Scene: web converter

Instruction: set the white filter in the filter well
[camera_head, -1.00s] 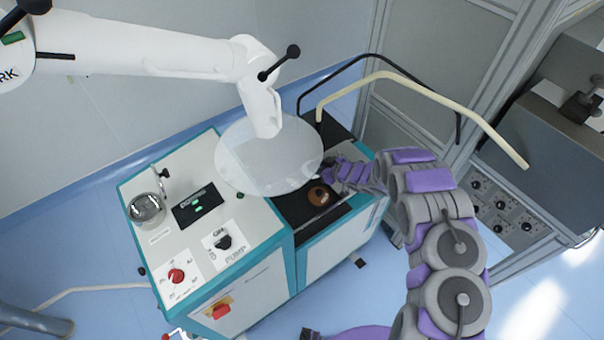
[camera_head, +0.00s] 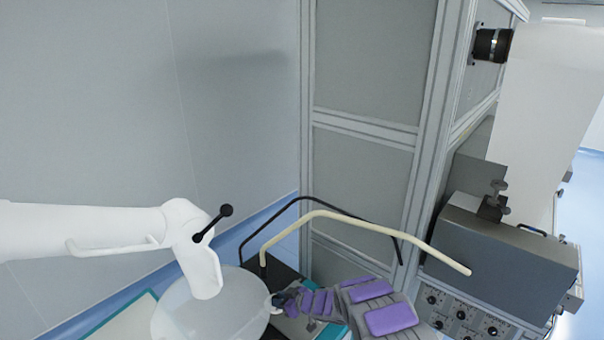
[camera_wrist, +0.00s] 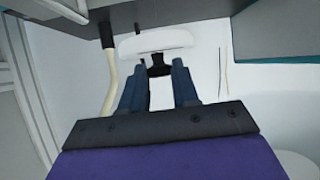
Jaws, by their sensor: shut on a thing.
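In the wrist view my gripper (camera_wrist: 158,72) has its two dark blue fingers closed around a small black grip. A white rounded piece, apparently the white filter (camera_wrist: 155,43), sits just beyond the fingertips, attached to this grip as far as I can tell. In the head view my gripper (camera_head: 280,301) is low in the picture, at the right edge of a large translucent disc. The filter is too small or hidden to make out there. I cannot identify the filter well in either view.
A white jointed arm (camera_head: 100,226) with a black-knobbed handle carries the translucent disc (camera_head: 215,312) close to my gripper. A cream curved tube (camera_head: 345,220) and a black one arch just behind. A grey framed cabinet (camera_head: 365,180) stands behind, with grey equipment (camera_head: 500,270) at right.

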